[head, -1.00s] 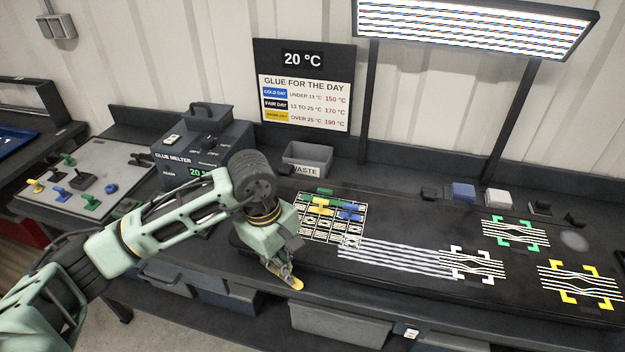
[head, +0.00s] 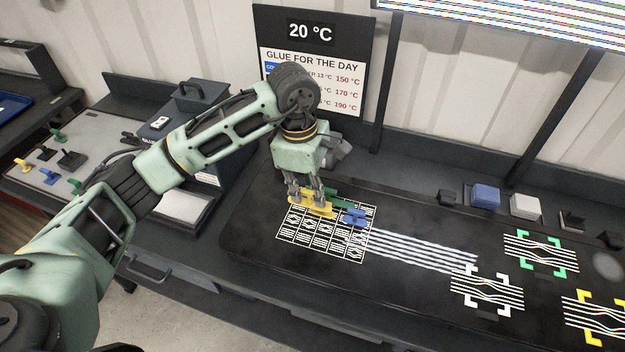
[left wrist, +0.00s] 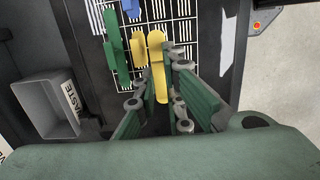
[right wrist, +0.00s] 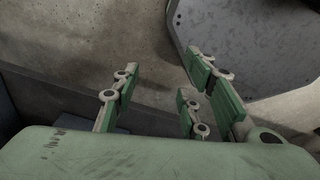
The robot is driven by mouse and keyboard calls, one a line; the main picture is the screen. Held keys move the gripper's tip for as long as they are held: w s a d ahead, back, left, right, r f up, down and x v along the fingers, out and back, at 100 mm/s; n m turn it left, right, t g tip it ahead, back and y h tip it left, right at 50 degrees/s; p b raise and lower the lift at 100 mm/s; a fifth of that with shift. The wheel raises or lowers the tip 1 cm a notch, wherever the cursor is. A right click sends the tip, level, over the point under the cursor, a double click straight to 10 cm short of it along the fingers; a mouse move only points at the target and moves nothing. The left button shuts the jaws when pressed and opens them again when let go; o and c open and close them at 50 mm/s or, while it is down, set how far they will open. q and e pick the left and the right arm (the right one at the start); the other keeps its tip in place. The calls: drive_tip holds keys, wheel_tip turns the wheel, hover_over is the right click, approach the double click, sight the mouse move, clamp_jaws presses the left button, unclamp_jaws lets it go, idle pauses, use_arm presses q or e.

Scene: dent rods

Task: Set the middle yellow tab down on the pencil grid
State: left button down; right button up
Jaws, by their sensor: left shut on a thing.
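My left gripper (head: 312,194) is over the back left part of the pencil grid (head: 318,244). It is shut on a yellow tab, which shows between the fingers in the left wrist view (left wrist: 158,66). I cannot tell whether this tab touches the grid. Another yellow tab (left wrist: 138,48) lies right beside it, with a green tab (left wrist: 116,56) beyond. A blue tab (head: 355,216) lies on the grid's right side, with green (head: 345,200) behind it. The fingers partly hide the yellow tabs in the head view. My right gripper (right wrist: 165,78) is open and empty, away from the bench top.
A grey waste bin (left wrist: 46,108) stands near the grid in the left wrist view. The glue melter (head: 196,120) is behind my left arm. Wavy white rods patterns (head: 420,250) and coloured corner marks (head: 542,254) lie to the right. Several blocks (head: 486,196) line the back.

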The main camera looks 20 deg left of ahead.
sight(307, 205)
use_arm(q)
drive_tip(key=shift+s+f, duration=0.35)
drive_tip(key=shift+s, duration=0.2)
drive_tip(key=shift+w+f+b, duration=0.1)
drive_tip(key=shift+f+b, duration=0.45)
drive_tip(key=shift+f, duration=0.35)
wheel_tip(307, 205, down, 3)
drive_tip(key=shift+w+b, duration=0.1)
drive_tip(key=shift+b, duration=0.5)
drive_tip(key=shift+f, duration=0.3)
use_arm(e)
drive_tip(key=s+f, duration=0.1)
drive_tip(key=s, duration=0.1)
drive_tip(key=s+f, duration=0.1)
drive_tip(key=f, duration=0.1)
drive_tip(key=shift+s+a, duration=0.1)
drive_tip(key=shift+s, duration=0.25)
use_arm(q)
drive_tip(key=shift+f+b, duration=0.2)
drive_tip(key=shift+b, duration=0.15)
use_arm(e)
drive_tip(key=shift+w+f, duration=0.15)
drive_tip(key=shift+w, duration=0.2)
use_arm(q)
drive_tip(key=shift+f, duration=0.2)
use_arm(e)
drive_tip(key=shift+a+f, duration=0.2)
